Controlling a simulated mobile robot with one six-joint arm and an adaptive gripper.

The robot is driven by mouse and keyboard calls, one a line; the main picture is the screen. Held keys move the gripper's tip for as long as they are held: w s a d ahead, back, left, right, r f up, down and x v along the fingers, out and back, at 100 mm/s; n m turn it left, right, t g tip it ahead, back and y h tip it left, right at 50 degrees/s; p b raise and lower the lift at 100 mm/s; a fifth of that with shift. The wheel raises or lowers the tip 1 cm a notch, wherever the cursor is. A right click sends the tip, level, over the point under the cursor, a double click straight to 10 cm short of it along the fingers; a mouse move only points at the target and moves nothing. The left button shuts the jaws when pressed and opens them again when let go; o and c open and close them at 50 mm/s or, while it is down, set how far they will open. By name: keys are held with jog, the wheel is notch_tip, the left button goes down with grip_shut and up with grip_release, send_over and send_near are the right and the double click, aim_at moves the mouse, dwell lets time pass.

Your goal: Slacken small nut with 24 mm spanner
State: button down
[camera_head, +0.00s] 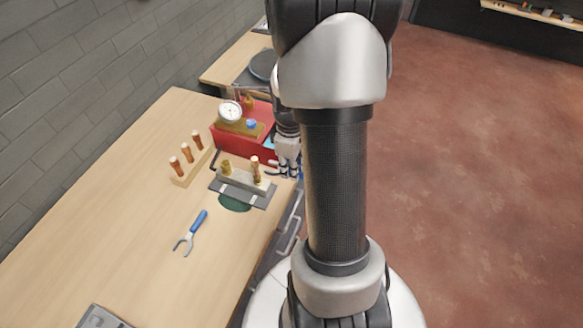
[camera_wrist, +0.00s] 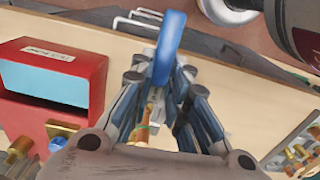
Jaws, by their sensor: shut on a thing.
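My gripper (camera_head: 289,165) is at the right edge of the bench, just right of the grey fixture block (camera_head: 240,181). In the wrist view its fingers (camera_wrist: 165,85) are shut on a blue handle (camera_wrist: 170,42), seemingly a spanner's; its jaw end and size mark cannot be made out. The fixture carries a short brass fitting (camera_head: 226,167) and a taller copper and brass one (camera_head: 256,171). Which one bears the small nut is too small to tell.
A red case (camera_head: 233,144) with a dial gauge (camera_head: 230,112) stands behind the fixture. A wooden rack (camera_head: 190,170) with copper pipes is left of it. A grey item (camera_head: 100,318) lies at the near edge. The bench's left part is clear.

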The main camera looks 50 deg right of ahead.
jog(key=shift+r+p, duration=1.95)
jog(key=shift+r, duration=0.8)
jog(key=shift+f, duration=0.15)
